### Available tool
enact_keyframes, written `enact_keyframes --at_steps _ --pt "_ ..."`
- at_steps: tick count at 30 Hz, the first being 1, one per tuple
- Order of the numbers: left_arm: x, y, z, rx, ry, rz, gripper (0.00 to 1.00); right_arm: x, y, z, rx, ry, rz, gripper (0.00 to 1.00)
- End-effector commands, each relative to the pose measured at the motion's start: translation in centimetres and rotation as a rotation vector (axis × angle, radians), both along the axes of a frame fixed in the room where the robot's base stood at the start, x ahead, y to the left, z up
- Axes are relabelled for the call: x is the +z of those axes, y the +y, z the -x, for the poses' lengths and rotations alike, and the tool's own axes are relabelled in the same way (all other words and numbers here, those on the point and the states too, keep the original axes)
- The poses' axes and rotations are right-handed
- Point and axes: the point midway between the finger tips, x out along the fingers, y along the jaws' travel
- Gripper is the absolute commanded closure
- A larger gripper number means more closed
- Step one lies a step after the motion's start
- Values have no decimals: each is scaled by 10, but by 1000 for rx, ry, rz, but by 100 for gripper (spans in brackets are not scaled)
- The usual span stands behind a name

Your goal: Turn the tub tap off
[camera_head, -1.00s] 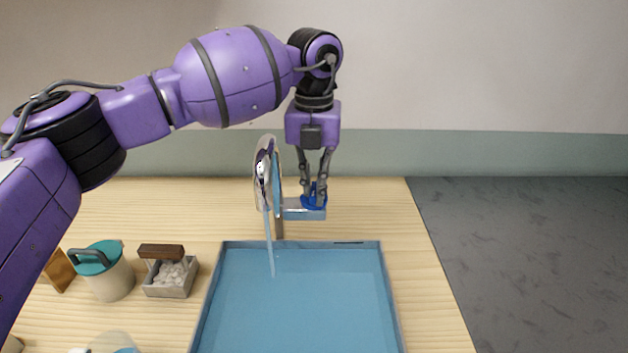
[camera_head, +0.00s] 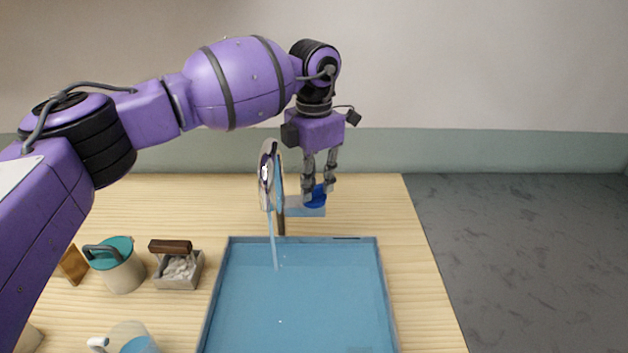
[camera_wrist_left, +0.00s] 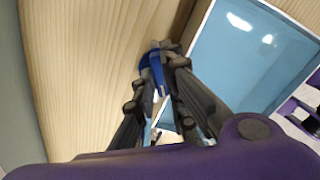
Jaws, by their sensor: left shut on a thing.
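The tub (camera_head: 300,300) is a wide, shallow blue basin on the wooden table. The tap (camera_head: 272,185) stands at its back edge, with a shiny curved spout and a stream of water (camera_head: 274,250) falling into the tub. A blue tap handle (camera_head: 316,199) sits on a pale blue block to the right of the spout. My left gripper (camera_head: 318,190) points down and is shut on the blue handle. In the left wrist view the handle (camera_wrist_left: 151,66) shows between the fingertips, partly hidden by them. My right gripper is not in view.
A pot with a teal lid (camera_head: 117,266), a grey box of white pieces with a dark handle (camera_head: 178,268) and a glass jug (camera_head: 128,340) stand left of the tub. The table right of the tub is clear.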

Motion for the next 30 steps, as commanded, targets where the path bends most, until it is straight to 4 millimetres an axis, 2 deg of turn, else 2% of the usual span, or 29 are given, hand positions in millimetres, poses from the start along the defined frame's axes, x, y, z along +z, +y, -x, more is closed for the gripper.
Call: enact_keyframes --at_steps 15,30 --pt "1 0 -1 -427 -2 0 100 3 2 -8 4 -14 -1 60" --pt "1 0 -1 -579 -2 0 100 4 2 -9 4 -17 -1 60"
